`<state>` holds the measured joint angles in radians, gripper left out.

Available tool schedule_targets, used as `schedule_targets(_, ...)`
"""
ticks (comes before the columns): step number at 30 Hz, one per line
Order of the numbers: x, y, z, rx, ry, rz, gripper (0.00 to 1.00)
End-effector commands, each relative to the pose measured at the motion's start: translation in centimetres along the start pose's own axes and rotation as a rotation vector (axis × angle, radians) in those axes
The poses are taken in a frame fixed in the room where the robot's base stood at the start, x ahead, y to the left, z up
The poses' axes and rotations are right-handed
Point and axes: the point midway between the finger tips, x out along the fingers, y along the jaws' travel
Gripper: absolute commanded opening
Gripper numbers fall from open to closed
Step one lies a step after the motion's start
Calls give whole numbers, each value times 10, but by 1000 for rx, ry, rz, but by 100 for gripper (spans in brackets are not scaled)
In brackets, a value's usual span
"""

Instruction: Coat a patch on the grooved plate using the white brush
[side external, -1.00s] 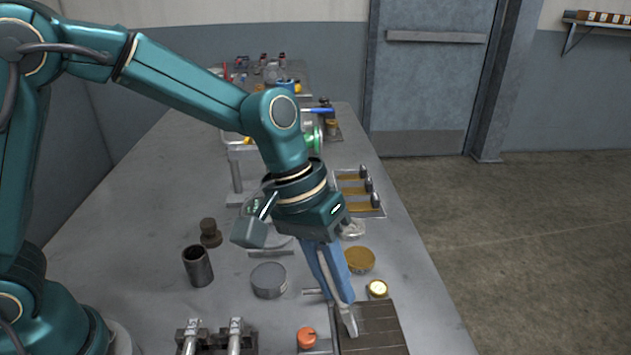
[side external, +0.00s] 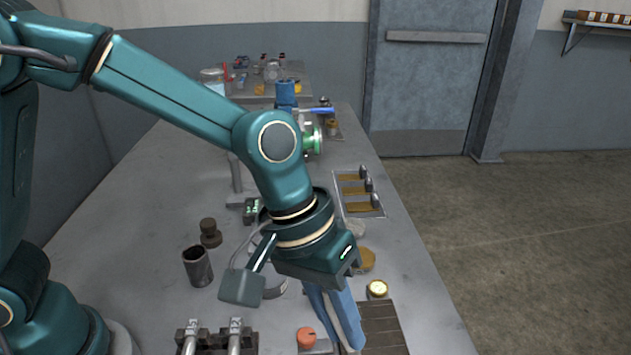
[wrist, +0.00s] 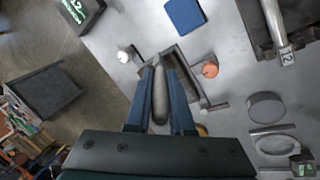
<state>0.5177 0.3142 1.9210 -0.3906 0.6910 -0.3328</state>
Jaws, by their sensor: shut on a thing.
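The grooved plate (side external: 384,322) is a dark brown slab with parallel lines, low at the right edge of the table in the side view and cut off by the picture's bottom. My gripper (side external: 350,338) has blue fingers pointing down over the plate's left part. In the wrist view my gripper (wrist: 161,90) is shut on the brush (wrist: 160,103), a pale grey-white elongated shape between the fingers. The brush's tip is mostly hidden in the side view, so I cannot tell whether it touches the plate.
An orange knob (side external: 307,337) stands just left of the plate.

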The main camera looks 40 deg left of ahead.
Motion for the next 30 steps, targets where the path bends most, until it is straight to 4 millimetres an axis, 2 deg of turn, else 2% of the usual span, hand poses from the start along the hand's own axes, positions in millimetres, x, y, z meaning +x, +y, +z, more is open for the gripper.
schedule_targets(11,6,10,-11,0,0,0,0)
schedule_targets(24,0,-11,-37,-3,-1,-2,0)
schedule_targets(30,-1,-14,-41,-2,-1,-1,0)
